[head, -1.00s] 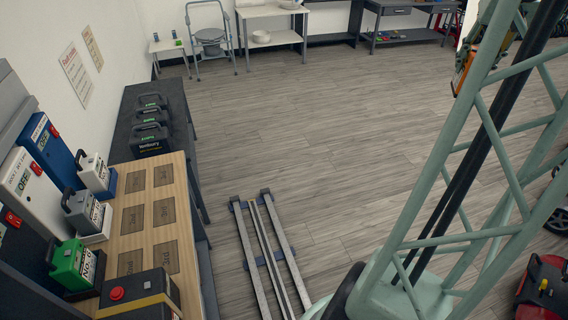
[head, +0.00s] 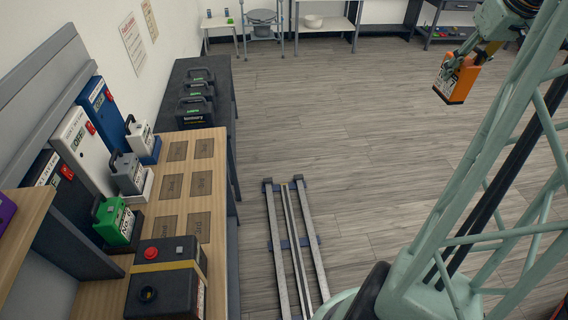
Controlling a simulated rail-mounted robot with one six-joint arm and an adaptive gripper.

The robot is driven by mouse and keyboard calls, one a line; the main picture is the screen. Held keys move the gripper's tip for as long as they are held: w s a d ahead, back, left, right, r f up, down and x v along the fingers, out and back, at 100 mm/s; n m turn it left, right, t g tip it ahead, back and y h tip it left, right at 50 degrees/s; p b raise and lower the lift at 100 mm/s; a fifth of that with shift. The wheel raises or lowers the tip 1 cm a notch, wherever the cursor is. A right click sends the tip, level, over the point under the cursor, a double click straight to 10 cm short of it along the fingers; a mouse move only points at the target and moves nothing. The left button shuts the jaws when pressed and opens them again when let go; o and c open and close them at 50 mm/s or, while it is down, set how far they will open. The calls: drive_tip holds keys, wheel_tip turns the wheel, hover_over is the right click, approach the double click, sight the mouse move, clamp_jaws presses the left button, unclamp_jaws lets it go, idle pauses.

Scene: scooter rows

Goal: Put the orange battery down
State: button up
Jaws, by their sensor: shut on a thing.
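The orange battery (head: 457,83) hangs in the air at the upper right of the head view, above the open floor. It is an orange block with a pale printed label on one side. My gripper (head: 478,52) is at its top and is shut on it; the fingers are small and partly hidden. A wooden bench top (head: 150,218) at the left bears several dark marked pads (head: 198,182), which are empty.
Green (head: 117,222), grey (head: 128,174) and white (head: 141,136) batteries stand beside charger boxes. A black box with a red button (head: 165,272) sits at the bench's near end. Black cases (head: 194,113) stand on a dark table. Floor rails (head: 290,245) run beside the bench.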

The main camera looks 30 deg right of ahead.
drive_tip(key=w+a+f+n+g+y, duration=0.1)
drive_tip(key=w+a+f+n+y, duration=0.1)
drive_tip(key=w+a+f+n, duration=0.6)
drive_tip(key=w+a+f+n+y, duration=0.15)
drive_tip(key=w+a+n, duration=0.25)
drive_tip(key=w+a, duration=0.8)
drive_tip(key=w+a+f+n+g+y, duration=0.15)
drive_tip(key=w+a+f+n, duration=0.35)
drive_tip(key=a, duration=1)
drive_tip(key=a+f+n+g, duration=0.1)
drive_tip(key=a+f+n, duration=0.2)
drive_tip(key=a, duration=1)
drive_tip(key=a+f+n+g+h, duration=0.1)
drive_tip(key=a+f+n, duration=0.3)
drive_tip(key=a+n, duration=0.5)
drive_tip(key=a+f+n+g, duration=0.3)
drive_tip(key=a+n, duration=0.4)
drive_tip(key=a, duration=1.2)
drive_tip(key=shift+s+a+f+h, duration=0.25)
drive_tip(key=shift+s+f+h, duration=0.05)
drive_tip(key=shift+f+h, duration=0.1)
drive_tip(key=shift+g, duration=0.25)
drive_tip(key=w+a+f, duration=0.1)
drive_tip(key=w+a, duration=0.8)
drive_tip(key=w, duration=0.2)
drive_tip(key=shift+w+a+f, duration=0.2)
drive_tip(key=shift+w+a, duration=0.1)
drive_tip(key=shift+w, duration=0.05)
